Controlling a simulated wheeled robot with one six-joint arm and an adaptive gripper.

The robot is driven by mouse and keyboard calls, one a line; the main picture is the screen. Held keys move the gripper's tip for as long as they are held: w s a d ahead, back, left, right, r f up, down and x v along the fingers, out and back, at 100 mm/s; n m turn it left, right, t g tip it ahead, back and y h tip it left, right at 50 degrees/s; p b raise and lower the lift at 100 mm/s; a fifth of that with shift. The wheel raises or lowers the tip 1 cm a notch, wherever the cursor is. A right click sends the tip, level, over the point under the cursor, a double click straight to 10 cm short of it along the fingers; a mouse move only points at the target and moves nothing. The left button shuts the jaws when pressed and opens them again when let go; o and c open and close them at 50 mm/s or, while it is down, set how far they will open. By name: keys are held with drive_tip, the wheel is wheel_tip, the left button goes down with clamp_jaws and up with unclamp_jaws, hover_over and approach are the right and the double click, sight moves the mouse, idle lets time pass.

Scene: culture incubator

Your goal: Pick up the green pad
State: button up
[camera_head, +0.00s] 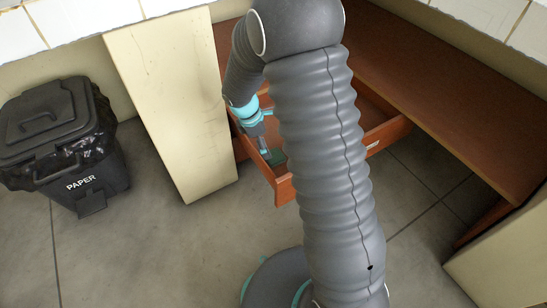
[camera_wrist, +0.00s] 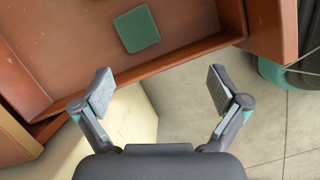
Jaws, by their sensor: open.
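The green pad (camera_wrist: 137,29) is a flat square with rounded corners. It lies on the floor of an open wooden drawer (camera_wrist: 60,55), near the drawer's front wall. In the head view the pad (camera_head: 278,157) shows only in part, beside my gripper. My gripper (camera_wrist: 160,90) is open, its two grey fingers wide apart with nothing between them. In the wrist view the pad is beyond the fingertips, a little left of the middle between them. In the head view my gripper (camera_head: 265,150) is at the drawer, partly behind my arm.
The drawer's front wall (camera_wrist: 195,50) lies between the fingers and the pad in the wrist view. A cream cabinet panel (camera_head: 175,100) stands left of the drawer. A black paper bin (camera_head: 65,140) stands further left. A wooden desk (camera_head: 440,80) is at right.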

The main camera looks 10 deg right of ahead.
drive_tip(key=w+r+n, duration=0.1)
drive_tip(key=w+n, duration=0.1)
drive_tip(key=n, duration=0.1)
drive_tip(key=n+b, duration=0.1)
drive_tip(key=b, duration=0.1)
hover_over(274, 156)
drive_tip(key=s+a, duration=0.1)
drive_tip(key=a, duration=0.1)
drive_tip(key=shift+t, duration=0.4)
wheel_tip(274, 156, down, 7)
drive_tip(key=shift+s, duration=0.1)
drive_tip(key=shift+w+b+x, duration=0.15)
drive_tip(key=shift+b+x, duration=0.1)
drive_tip(key=shift+x, duration=1.35)
drive_tip(key=shift+w+b+x, duration=0.15)
drive_tip(key=shift+b+x, duration=0.05)
drive_tip(key=shift+x, duration=1.45)
drive_tip(key=shift+r, duration=0.1)
drive_tip(key=c, duration=1)
drive_tip(key=shift+r, duration=0.1)
wheel_tip(274, 156, up, 10)
drive_tip(key=shift+f+p, duration=0.1)
drive_tip(key=shift+p, duration=1.05)
drive_tip(key=shift+o, duration=0.2)
